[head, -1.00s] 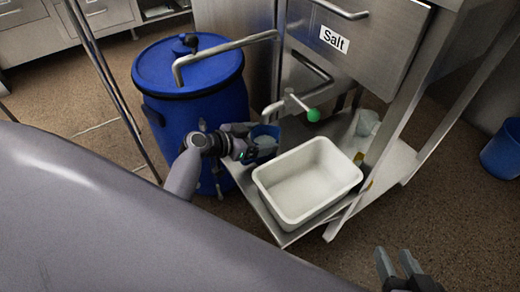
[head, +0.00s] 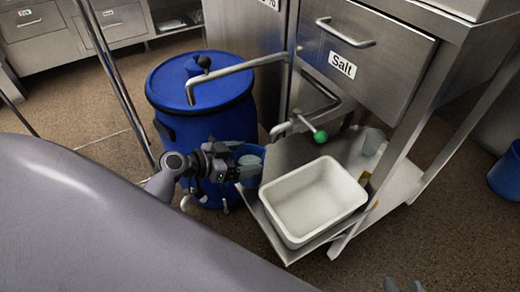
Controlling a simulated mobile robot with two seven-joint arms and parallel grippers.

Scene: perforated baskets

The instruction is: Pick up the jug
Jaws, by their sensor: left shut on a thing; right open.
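A blue jug (head: 251,151) is at the fingers of my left gripper (head: 246,170), between the blue drum and the white basin. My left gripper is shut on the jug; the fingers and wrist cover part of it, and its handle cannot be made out. It appears clear of the basin's left side. My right gripper (head: 403,287) shows only its fingertips at the bottom edge; they are apart, with nothing seen between them.
A white basin (head: 272,195) stands on a low steel shelf (head: 290,150). Behind it are a green-knobbed valve (head: 320,136) and a translucent container (head: 373,142). A blue lidded drum (head: 220,125) is at left, a "Salt" drawer cabinet (head: 385,70) above, a blue bin (head: 508,172) at right.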

